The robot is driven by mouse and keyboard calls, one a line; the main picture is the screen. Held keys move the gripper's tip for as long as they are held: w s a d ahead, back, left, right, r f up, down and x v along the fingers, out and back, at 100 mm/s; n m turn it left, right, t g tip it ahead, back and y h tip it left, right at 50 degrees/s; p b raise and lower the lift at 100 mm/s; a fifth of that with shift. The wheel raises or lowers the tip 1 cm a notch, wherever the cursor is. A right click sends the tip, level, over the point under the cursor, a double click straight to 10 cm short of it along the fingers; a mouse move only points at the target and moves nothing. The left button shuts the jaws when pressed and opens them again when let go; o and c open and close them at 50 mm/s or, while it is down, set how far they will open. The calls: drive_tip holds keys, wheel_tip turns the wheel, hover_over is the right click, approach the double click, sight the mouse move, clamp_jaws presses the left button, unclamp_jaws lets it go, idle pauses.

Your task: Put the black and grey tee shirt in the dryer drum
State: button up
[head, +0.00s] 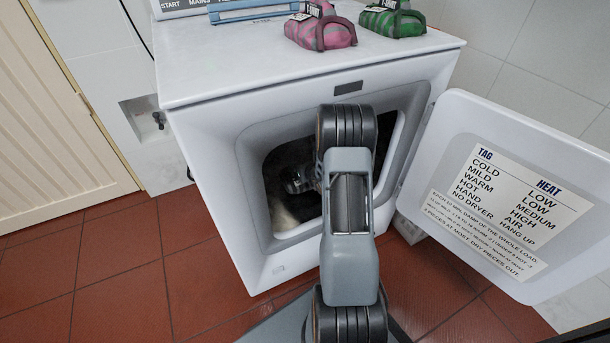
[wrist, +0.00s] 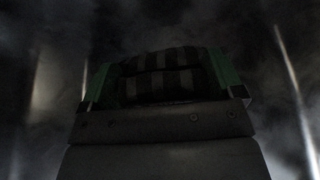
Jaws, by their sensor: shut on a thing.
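The white dryer (head: 215,190) stands with its front door open, and its dark drum (head: 290,155) shows through the opening. My arm reaches into the opening, and my gripper (head: 298,183) is inside the drum, partly hidden by my own arm. In the wrist view, the black and grey striped tee shirt (wrist: 160,76) is bunched between the green fingers of my gripper (wrist: 165,82), which is shut on it. The shirt cannot be made out in the head view. The wrist view is dark, with blurred drum walls around.
The open door (head: 500,190), with a tag and heat chart, swings out to the right. On the dryer top lie a pink and grey bundle (head: 320,30), a green bundle (head: 392,20) and a blue-framed item (head: 255,10). A pale patch (head: 284,216) shows low in the opening.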

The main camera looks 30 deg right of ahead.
drive_tip(key=shift+w+d+f+b, duration=0.3)
drive_tip(key=shift+d+f, duration=0.1)
drive_tip(key=shift+f, duration=0.2)
drive_tip(key=shift+w+d+f+b, duration=0.25)
drive_tip(key=shift+d+f, duration=0.15)
drive_tip(key=shift+f, duration=0.2)
drive_tip(key=shift+w+d+f+b, duration=0.1)
drive_tip(key=shift+f+b, duration=0.6)
drive_tip(key=shift+f, duration=0.85)
drive_tip(key=shift+f, duration=0.2)
drive_tip(key=o, duration=0.8)
drive_tip(key=shift+r, duration=0.15)
